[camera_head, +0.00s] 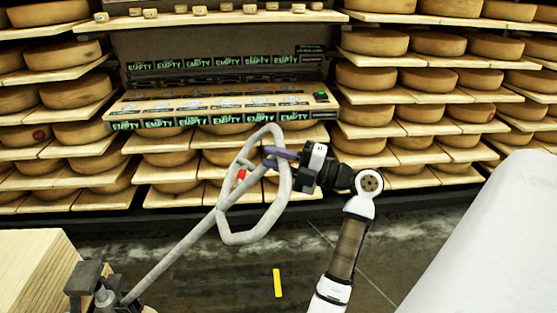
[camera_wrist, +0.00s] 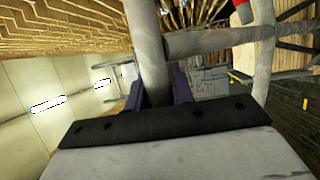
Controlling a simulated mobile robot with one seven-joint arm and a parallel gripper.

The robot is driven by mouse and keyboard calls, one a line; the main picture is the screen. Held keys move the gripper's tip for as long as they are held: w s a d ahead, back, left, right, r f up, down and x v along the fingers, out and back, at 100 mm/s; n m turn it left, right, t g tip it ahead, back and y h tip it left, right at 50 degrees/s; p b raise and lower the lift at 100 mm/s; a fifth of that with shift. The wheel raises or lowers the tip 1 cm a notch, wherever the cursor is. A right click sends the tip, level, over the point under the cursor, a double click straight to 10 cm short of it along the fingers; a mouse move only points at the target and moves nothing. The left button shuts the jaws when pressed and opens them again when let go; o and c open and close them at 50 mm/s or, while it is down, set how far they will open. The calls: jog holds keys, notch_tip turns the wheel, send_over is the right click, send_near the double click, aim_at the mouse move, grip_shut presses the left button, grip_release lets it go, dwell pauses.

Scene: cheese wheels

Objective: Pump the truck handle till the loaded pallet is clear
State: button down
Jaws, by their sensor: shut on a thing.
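The truck handle (camera_head: 227,226) is a grey loop on a long shaft (camera_head: 170,260) that slants down to the left. A small red part (camera_head: 241,175) sits inside the loop. My gripper (camera_head: 274,158) reaches in from the right and is shut on the loop's upper right side. In the wrist view the grey handle tube (camera_wrist: 146,50) runs between my purple fingers (camera_wrist: 158,92). The truck's dark pivot (camera_head: 88,284) shows at the lower left. Pale boards (camera_head: 35,270) at the left edge may be the loaded pallet; its underside and the forks are out of sight.
Shelves of cheese wheels (camera_head: 375,76) line the back wall. A sloped panel with green EMPTY labels (camera_head: 215,107) stands behind the handle. The dark floor carries a yellow strip (camera_head: 278,283). A large white surface (camera_head: 485,240) fills the lower right.

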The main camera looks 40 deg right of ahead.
jog(key=w+a+r+n+g+h+p, duration=0.1)
jog(key=w+a+r+g+p, duration=0.1)
jog(key=w+a+r, duration=0.8)
jog(key=w+a+r+n+g+h+p, duration=0.1)
jog(key=w+a+r+p, duration=0.2)
jog(key=w+a+r, duration=0.7)
jog(key=w+a+g+p, duration=0.1)
jog(key=w+a, duration=0.4)
jog(key=a, duration=0.6)
jog(key=w+a+r+h+p, duration=0.1)
jog(key=w+a+p, duration=0.3)
jog(key=a, duration=0.8)
jog(key=shift+w+a+r+g+p, duration=0.15)
jog(key=shift+w+r+g+p, duration=0.2)
jog(key=shift+w, duration=0.85)
jog(key=shift+f, duration=0.15)
jog(key=c, duration=1.2)
grip_release()
jog(key=b+v, duration=0.4)
jog(key=v, duration=1)
